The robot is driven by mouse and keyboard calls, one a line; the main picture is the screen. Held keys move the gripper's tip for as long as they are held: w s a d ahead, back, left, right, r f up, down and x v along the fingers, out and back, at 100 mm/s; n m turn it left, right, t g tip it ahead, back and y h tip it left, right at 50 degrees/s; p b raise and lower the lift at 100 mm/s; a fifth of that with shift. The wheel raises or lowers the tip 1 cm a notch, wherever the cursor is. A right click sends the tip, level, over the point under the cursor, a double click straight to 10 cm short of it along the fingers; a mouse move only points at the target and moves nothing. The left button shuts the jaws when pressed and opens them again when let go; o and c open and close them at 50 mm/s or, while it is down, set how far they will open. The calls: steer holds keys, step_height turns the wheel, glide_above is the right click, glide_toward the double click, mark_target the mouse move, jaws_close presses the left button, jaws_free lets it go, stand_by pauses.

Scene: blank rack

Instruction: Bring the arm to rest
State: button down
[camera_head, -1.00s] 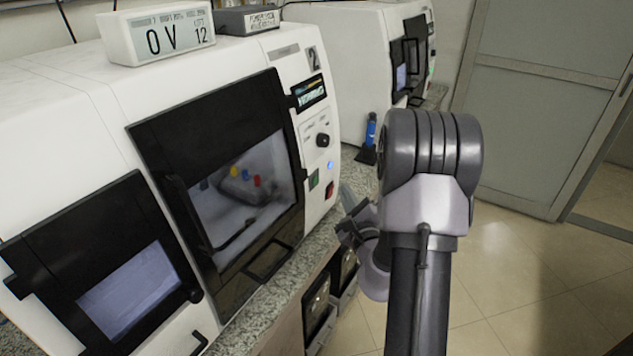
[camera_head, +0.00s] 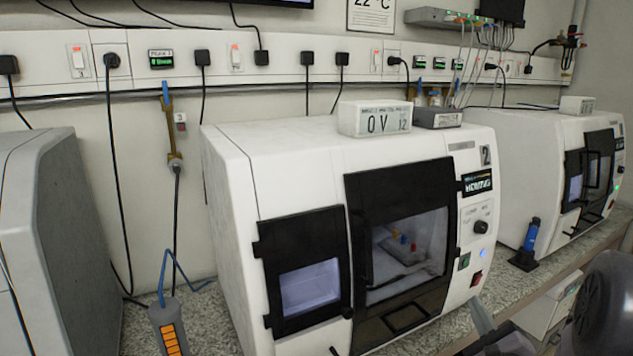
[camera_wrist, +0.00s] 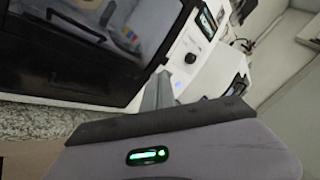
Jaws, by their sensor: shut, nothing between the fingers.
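My gripper (camera_wrist: 157,92) shows in the wrist view as grey fingers shut together, with nothing between them. It points toward the front of a white machine with a dark window (camera_wrist: 85,45). In the head view, the grey fingers (camera_head: 482,318) show at the lower right, in front of the bench edge and below the machine's right side. My dark arm link (camera_head: 605,312) fills the lower right corner.
The white machine (camera_head: 270,165) stands on a granite bench (camera_head: 190,300), its doors closed, with coloured items behind the window. A second white machine (camera_head: 530,150) stands right of it. A blue tool on a black stand (camera_head: 528,240) is between them. A grey machine (camera_head: 75,220) stands left.

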steer(key=w+a+r+n+g+y, duration=0.1)
steer(key=a+r+n+y, duration=0.3)
steer(key=a, duration=0.4)
steer(key=a+r+n+g+y, duration=0.1)
steer(key=a+r+n+y, duration=0.15)
steer(key=a+y, duration=0.5)
steer(key=s+a+r+n+g+y, duration=0.1)
steer(key=s+a+n+g+y, duration=0.2)
steer(key=a, duration=0.4)
steer(key=s+a+n+g+y, duration=0.1)
steer(key=s+a+n+g, duration=0.25)
steer(key=a, duration=0.45)
steer(key=s+a+f+n+g+h, duration=0.2)
steer(key=s+a+n+g, duration=0.15)
steer(key=s, duration=0.35)
steer(key=s+a+f+n+g+h, duration=0.1)
steer(key=s+a+n+g+h, duration=0.2)
steer(key=s, duration=0.4)
steer(key=s+d+n+t+h, duration=0.2)
steer(key=s+d+n+h, duration=0.2)
steer(key=d, duration=0.5)
steer(key=shift+s+d+h, duration=0.2)
steer(key=shift+s+h, duration=0.05)
steer(key=shift+h, duration=0.4)
